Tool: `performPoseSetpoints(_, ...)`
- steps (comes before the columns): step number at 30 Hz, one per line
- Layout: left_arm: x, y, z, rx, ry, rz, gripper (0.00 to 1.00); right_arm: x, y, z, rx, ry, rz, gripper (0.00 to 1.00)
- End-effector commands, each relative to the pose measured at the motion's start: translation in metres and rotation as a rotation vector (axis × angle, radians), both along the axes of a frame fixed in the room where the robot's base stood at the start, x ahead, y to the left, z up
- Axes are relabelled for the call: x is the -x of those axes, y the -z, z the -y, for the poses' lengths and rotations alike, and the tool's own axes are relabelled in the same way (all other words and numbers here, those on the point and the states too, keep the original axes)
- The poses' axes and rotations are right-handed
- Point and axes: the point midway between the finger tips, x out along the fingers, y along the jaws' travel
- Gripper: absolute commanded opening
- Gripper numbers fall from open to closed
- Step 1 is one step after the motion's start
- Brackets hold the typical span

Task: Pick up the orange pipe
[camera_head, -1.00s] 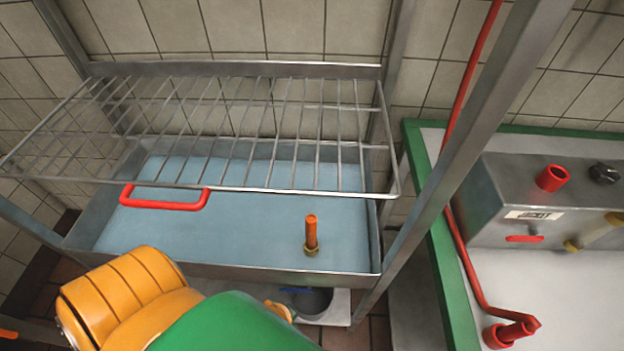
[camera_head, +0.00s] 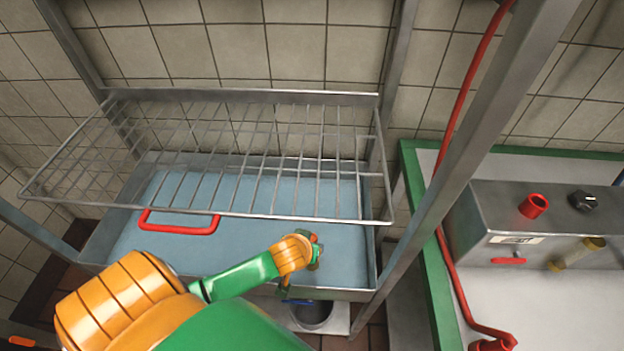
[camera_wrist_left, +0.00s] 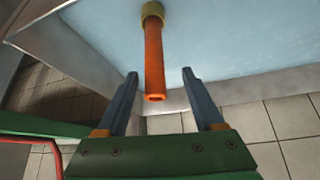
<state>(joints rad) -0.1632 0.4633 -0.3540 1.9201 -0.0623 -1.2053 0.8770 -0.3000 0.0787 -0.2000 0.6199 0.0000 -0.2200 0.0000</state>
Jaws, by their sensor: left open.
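The orange pipe (camera_wrist_left: 154,58) stands out of a brass collar (camera_wrist_left: 152,10) on the pale blue floor of the metal basin in the left wrist view. My left gripper (camera_wrist_left: 160,76) is open, with one finger on each side of the pipe's free end in that view. I cannot tell how far along the pipe the fingers reach, and no contact shows. In the head view my left gripper (camera_head: 300,280) is at the basin's front right, and my arm hides the pipe there. My right gripper is not in view.
A wire rack (camera_head: 250,215) with a red handle (camera_head: 180,228) hangs over the basin (camera_head: 240,190). A metal post (camera_head: 440,170) stands right of it. A green-edged counter (camera_head: 425,240) with a metal box (camera_head: 520,215) and red pipes is on the right. A dark bucket (camera_head: 312,314) sits below.

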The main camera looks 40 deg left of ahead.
Motion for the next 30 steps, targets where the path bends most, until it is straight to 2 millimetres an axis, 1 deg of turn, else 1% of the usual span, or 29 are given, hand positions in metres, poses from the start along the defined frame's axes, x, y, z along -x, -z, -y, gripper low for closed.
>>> performPoseSetpoints(1, -0.005, 0.007, -0.004, -0.003, -0.011, 0.005, 0.69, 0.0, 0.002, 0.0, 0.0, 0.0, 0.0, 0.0)
performPoseSetpoints(3, -0.01, 0.014, -0.006, -0.001, -0.016, 0.008, 0.69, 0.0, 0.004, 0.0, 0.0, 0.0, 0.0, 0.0)
performPoseSetpoints(5, -0.012, 0.018, -0.005, 0.001, -0.016, 0.007, 0.69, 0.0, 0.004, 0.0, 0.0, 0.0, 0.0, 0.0)
performPoseSetpoints(7, -0.018, 0.028, -0.004, 0.002, -0.015, 0.007, 0.69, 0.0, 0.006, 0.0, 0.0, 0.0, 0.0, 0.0)
performPoseSetpoints(12, -0.033, 0.057, -0.005, 0.001, -0.014, 0.007, 0.69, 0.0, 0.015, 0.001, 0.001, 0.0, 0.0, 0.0)
performPoseSetpoints(15, -0.037, 0.062, -0.006, 0.001, -0.013, 0.007, 0.69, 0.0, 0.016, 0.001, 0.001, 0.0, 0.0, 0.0)
performPoseSetpoints(20, -0.037, 0.061, -0.006, 0.002, -0.013, 0.006, 0.69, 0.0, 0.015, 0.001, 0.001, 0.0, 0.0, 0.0)
performPoseSetpoints(21, -0.037, 0.061, -0.006, 0.002, -0.013, 0.006, 0.67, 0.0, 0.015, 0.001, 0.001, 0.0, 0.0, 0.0)
performPoseSetpoints(22, -0.037, 0.061, -0.006, 0.002, -0.013, 0.006, 0.58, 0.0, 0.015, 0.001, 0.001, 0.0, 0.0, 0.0)
performPoseSetpoints(28, -0.037, 0.061, -0.006, 0.002, -0.013, 0.006, 0.04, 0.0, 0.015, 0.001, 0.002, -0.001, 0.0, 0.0)
performPoseSetpoints(29, -0.037, 0.061, -0.006, 0.002, -0.012, 0.006, 0.0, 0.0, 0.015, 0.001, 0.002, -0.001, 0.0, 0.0)
performPoseSetpoints(30, -0.037, 0.061, -0.006, 0.002, -0.012, 0.006, 0.0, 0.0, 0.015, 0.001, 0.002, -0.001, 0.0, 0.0)
